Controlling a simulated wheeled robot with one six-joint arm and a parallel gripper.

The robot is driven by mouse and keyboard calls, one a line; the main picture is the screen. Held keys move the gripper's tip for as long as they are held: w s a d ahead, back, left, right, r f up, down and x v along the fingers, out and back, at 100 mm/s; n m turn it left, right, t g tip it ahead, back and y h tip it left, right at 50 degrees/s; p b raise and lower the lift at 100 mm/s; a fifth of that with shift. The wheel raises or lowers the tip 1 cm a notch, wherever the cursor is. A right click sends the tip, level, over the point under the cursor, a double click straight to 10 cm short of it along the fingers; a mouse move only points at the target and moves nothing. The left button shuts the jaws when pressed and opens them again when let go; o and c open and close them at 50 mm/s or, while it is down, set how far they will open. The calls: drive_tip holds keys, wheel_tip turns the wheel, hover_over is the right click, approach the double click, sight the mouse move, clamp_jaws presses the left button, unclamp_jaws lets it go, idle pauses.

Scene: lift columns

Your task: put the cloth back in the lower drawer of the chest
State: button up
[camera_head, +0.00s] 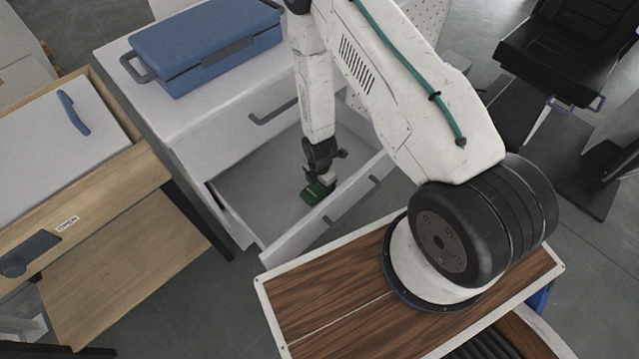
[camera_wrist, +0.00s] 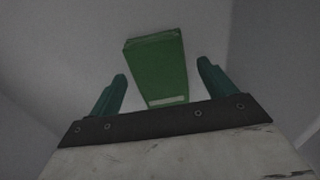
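A green, block-shaped object with a pale stripe, which I take to be the folded cloth (camera_head: 312,192), lies on the floor of the pulled-out lower drawer (camera_head: 245,190) of the white chest (camera_head: 215,110). My gripper (camera_head: 326,178) reaches down into this drawer, close to its front panel. In the wrist view the cloth (camera_wrist: 157,66) is between and beyond the two green fingertips of my gripper (camera_wrist: 162,76). The fingers are apart, with a gap on each side of the cloth.
A blue case (camera_head: 205,45) stands on the chest top. The drawer above (camera_head: 235,125) is shut. A wooden desk (camera_head: 120,190) stands to the left and a black chair (camera_head: 560,50) at the upper right. The drawer's left part is empty.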

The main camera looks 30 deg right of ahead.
wheel_tip(320, 180, up, 13)
wheel_tip(320, 180, up, 29)
drive_tip(key=m, duration=1)
hover_over(319, 186)
drive_tip(key=s+d, duration=0.1)
drive_tip(key=s, duration=0.1)
drive_tip(key=s+d+r+m+t, duration=0.1)
drive_tip(key=s+r+m, duration=1)
drive_tip(key=s+r, duration=0.7)
drive_tip(key=shift+s+m, duration=0.3)
drive_tip(key=shift+s, duration=0.85)
